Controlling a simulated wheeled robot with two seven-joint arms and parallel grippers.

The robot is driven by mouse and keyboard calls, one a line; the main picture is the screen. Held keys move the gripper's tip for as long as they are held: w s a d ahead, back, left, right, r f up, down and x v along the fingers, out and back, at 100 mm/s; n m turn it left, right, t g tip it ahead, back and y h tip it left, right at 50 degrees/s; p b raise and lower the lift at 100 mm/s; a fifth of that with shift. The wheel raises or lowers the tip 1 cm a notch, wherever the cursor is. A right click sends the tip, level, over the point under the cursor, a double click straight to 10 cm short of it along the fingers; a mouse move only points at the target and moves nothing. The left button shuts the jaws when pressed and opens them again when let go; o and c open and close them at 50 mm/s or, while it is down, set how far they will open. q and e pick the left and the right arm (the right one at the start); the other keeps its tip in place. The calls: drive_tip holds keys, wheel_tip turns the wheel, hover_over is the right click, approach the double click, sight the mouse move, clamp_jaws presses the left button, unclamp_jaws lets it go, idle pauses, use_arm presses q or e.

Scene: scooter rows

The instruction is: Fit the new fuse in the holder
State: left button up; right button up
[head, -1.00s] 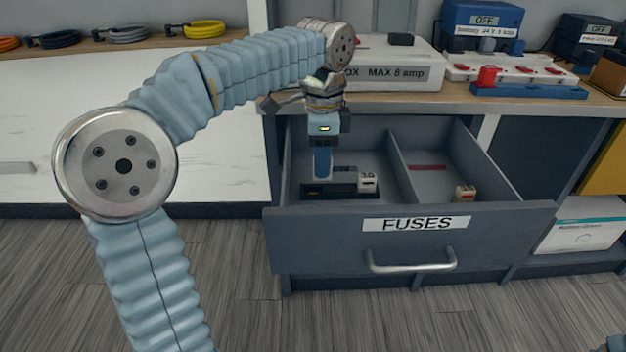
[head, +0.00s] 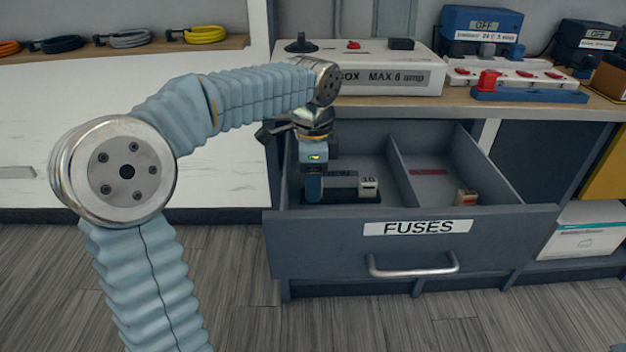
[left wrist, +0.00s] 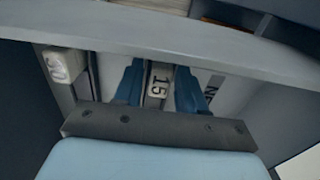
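My left gripper (head: 313,195) points down into the left compartment of the open drawer marked FUSES (head: 280,240). In the left wrist view its blue fingers (left wrist: 160,85) stand on both sides of a pale fuse marked 15 (left wrist: 158,80). Narrow gaps seem to show beside the fuse, so the fingers look open around it. Another pale fuse (head: 368,186) sits to the right of the gripper on a black tray (head: 345,198); a pale numbered fuse also shows at left in the left wrist view (left wrist: 62,64). The fuse holder cannot be made out. My right gripper is not in view.
A small fuse with a red mark (head: 466,197) lies in the drawer's right compartment, beyond a divider (head: 400,172). A white box marked MAX 8 amp (head: 395,78) stands on the bench above.

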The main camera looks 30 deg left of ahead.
use_arm(q)
drive_tip(key=shift+o, duration=0.7)
drive_tip(key=shift+f+b, duration=0.1)
drive_tip(key=shift+b, duration=0.2)
wheel_tip(320, 180, up, 14)
drive_tip(key=p, duration=0.4)
drive_tip(key=shift+s+d, duration=0.2)
drive_tip(key=shift+d, duration=0.25)
